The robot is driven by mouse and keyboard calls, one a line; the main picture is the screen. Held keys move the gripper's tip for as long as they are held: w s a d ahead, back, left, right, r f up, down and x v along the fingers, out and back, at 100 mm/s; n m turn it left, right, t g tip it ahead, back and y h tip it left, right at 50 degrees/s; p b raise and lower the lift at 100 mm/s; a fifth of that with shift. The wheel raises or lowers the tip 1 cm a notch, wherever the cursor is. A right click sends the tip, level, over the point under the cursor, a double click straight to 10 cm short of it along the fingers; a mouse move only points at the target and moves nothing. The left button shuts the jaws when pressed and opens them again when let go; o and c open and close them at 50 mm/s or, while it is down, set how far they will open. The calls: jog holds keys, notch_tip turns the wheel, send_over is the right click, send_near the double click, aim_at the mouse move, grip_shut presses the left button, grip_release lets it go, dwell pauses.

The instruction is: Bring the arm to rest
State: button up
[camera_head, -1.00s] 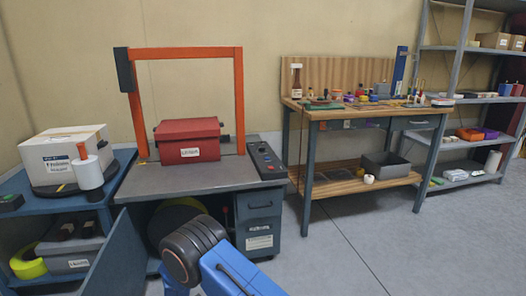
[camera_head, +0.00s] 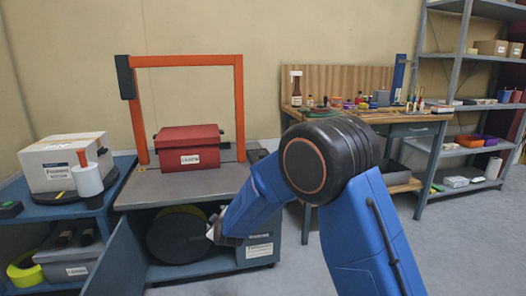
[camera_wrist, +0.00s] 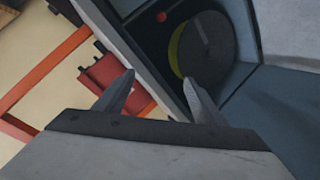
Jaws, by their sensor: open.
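My gripper (camera_wrist: 158,88) is open and empty in the wrist view, its two grey fingers spread apart. The view is tilted, with the lower compartment of the strapping bench ahead of the fingers. In the head view my blue arm is bent in front of the bench (camera_head: 135,195), and its far end reaches down towards the compartment. The fingertips are not clearly seen there. A dark round reel (camera_head: 178,238) with a yellow-green edge stands in the compartment; it also shows in the wrist view (camera_wrist: 207,45).
A red box (camera_head: 188,148) sits on the bench under the orange frame (camera_head: 238,100). A white carton (camera_head: 62,160) stands on the blue cart at left. A wooden workbench (camera_head: 420,122) and grey shelving (camera_head: 475,150) are at right, partly behind my arm. Floor at right is clear.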

jog(key=s+d+r+m+g, duration=0.1)
jog(key=s+d+r+m, duration=0.1)
jog(key=s+d+r, duration=0.55)
jog(key=s+d+r+m+g+h, duration=0.1)
jog(key=s+d+r+m, duration=0.2)
jog(key=d, duration=0.8)
jog(key=s+d+r+m+g, duration=0.1)
jog(key=s+d+r+g, duration=0.1)
jog(key=s+d+r, duration=0.65)
jog(key=s+d+f+m+g+h, duration=0.1)
jog(key=s+d+m, duration=0.1)
jog(key=s+d, duration=0.5)
jog(key=s+d+f+m+g+h, duration=0.1)
jog(key=s+d+f+m, duration=0.1)
jog(key=s+d, duration=0.5)
jog(key=s+d+f+m+g+h, duration=0.1)
jog(key=s+d, duration=0.6)
jog(key=s, duration=1)
jog(key=shift+f+m+h, duration=0.45)
jog(key=shift+m+h, duration=0.05)
jog(key=shift+m, duration=0.6)
